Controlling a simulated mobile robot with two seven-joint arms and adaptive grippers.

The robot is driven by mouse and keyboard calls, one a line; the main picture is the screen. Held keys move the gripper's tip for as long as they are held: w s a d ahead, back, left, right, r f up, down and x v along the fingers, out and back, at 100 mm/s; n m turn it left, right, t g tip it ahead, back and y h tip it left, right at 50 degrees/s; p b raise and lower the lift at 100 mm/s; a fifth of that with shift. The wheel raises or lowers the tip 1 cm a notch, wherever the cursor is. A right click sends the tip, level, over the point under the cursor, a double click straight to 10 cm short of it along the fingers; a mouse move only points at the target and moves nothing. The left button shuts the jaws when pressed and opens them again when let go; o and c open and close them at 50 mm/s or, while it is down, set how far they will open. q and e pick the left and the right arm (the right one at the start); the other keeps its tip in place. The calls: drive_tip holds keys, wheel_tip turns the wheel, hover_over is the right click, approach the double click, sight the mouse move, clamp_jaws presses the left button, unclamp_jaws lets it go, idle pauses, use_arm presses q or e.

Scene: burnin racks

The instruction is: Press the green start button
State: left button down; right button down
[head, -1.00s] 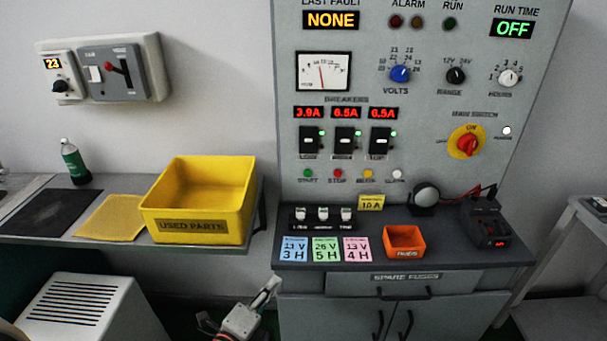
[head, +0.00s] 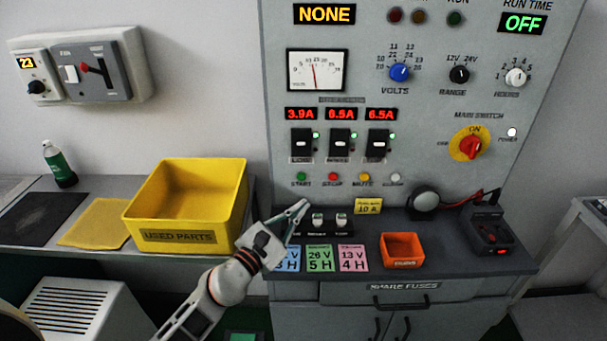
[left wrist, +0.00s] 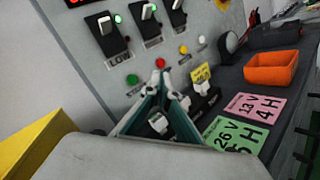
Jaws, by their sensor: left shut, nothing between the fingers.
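The green start button (head: 301,177) is the leftmost of a row of small buttons on the grey panel (head: 430,120), above the word START. It also shows in the left wrist view (left wrist: 132,80). My left gripper (head: 303,205) is shut and empty, a little below the green button and apart from it. In the left wrist view its fingertips (left wrist: 163,74) appear to the right of the green button, near the red stop button (left wrist: 160,62). My right gripper is not in view.
Small toggle switches (head: 341,222) and coloured cards (head: 320,258) are on the shelf by the gripper. A yellow used parts bin (head: 180,238) stands left of the arm. An orange box (head: 402,262) is on the right. Breakers (head: 340,143) sit above the buttons.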

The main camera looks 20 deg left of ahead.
sight(301, 177)
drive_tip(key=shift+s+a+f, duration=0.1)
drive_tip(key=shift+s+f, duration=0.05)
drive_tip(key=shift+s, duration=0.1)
